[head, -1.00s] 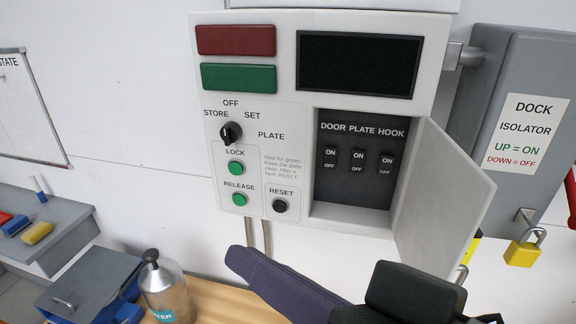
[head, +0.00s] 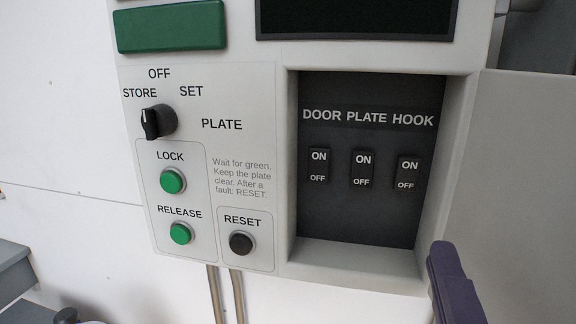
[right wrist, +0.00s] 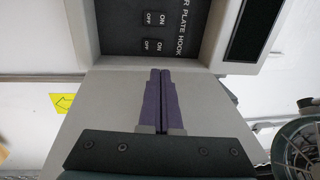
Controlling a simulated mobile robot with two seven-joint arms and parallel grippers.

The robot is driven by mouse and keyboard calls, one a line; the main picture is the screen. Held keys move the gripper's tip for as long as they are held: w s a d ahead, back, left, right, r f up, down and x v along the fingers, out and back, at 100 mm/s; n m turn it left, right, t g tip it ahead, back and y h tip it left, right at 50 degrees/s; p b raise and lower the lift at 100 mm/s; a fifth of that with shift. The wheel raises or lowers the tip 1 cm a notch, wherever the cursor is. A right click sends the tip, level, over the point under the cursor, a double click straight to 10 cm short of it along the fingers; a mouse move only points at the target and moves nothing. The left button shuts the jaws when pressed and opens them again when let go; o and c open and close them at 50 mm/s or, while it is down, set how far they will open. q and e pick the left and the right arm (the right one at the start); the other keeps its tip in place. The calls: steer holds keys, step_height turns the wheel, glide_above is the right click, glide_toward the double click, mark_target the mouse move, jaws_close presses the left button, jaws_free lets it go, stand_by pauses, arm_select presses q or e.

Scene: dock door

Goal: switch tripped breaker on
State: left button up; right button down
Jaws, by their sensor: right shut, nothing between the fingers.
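The breaker recess (head: 325,258) in the wall panel holds three black rocker switches under the labels DOOR, PLATE and HOOK. These are the DOOR breaker (head: 318,167), the PLATE breaker (head: 362,170) and the HOOK breaker (head: 407,173). The HOOK rocker looks slightly differently tilted, but I cannot tell its position surely. My right gripper (head: 441,248) is at the recess's lower right corner, below and right of the breakers. In the right wrist view its purple fingers (right wrist: 160,72) are shut and empty, pointing toward the recess. Two breakers show there. My left gripper is out of view.
The recess's grey cover (head: 530,170) stands open on the right, beside my right gripper. Left of the recess are a selector knob (head: 158,122), green LOCK (head: 172,181) and RELEASE (head: 181,234) buttons and a dark RESET button (head: 241,243). Space before the breakers is clear.

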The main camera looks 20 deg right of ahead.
steer(key=p, duration=0.6)
glide_toward(410, 162)
steer(key=x, duration=0.5)
steer(key=shift+w+d+r, duration=0.15)
steer(key=shift+w, duration=0.05)
steer(key=shift+w+d, duration=0.35)
steer(key=shift+w, duration=0.25)
